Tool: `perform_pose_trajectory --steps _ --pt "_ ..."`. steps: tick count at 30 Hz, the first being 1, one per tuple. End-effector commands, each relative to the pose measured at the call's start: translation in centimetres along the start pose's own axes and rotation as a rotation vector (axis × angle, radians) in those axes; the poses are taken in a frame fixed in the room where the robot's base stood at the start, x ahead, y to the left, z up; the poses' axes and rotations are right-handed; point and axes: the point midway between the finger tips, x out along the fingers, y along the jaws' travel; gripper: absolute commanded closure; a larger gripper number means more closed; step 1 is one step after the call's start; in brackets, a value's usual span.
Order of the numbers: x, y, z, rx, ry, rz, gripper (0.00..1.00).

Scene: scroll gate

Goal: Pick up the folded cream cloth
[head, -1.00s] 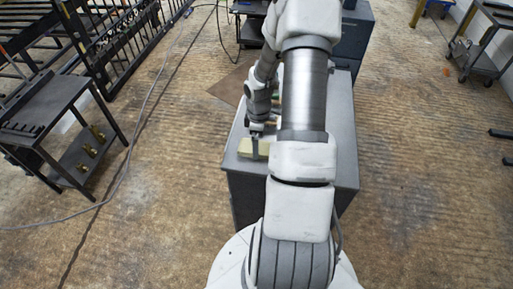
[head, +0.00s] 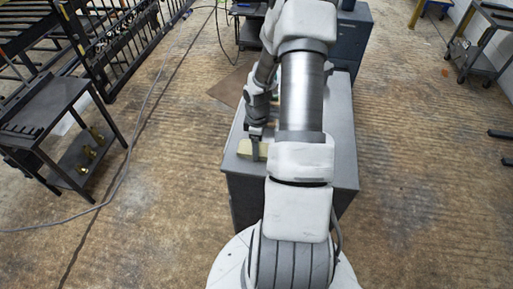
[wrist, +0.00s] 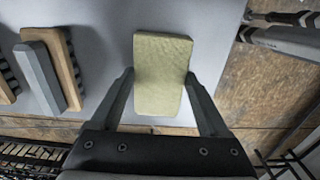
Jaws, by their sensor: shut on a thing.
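The folded cream cloth (head: 248,150) is at the near left part of the grey cabinet top, partly hidden by my gripper and arm in the head view. In the wrist view the cloth (wrist: 162,75) is a pale yellowish block between my two fingers. My gripper (wrist: 160,84) is shut on it, one finger along each side. In the head view my gripper (head: 256,145) points down at the cloth. I cannot tell whether the cloth touches the top or is just above it.
Wooden-backed brushes (wrist: 52,68) lie to the left of the cloth in the wrist view. Dark-handled tools (wrist: 285,35) show at the right. A black cart (head: 62,125) with brass pieces stands left; the floor between is open, with a cable across it.

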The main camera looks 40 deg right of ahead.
Motion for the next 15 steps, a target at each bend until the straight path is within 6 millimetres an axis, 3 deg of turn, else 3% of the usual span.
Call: perform_pose_trajectory --steps 8,13,15 --pt "-1.4 0.1 0.0 0.002 0.0 0.001 0.75" --pt "-4.1 0.1 0.1 0.002 0.001 0.005 0.75" --pt "-5.0 1.5 0.9 0.007 0.001 0.005 0.75"
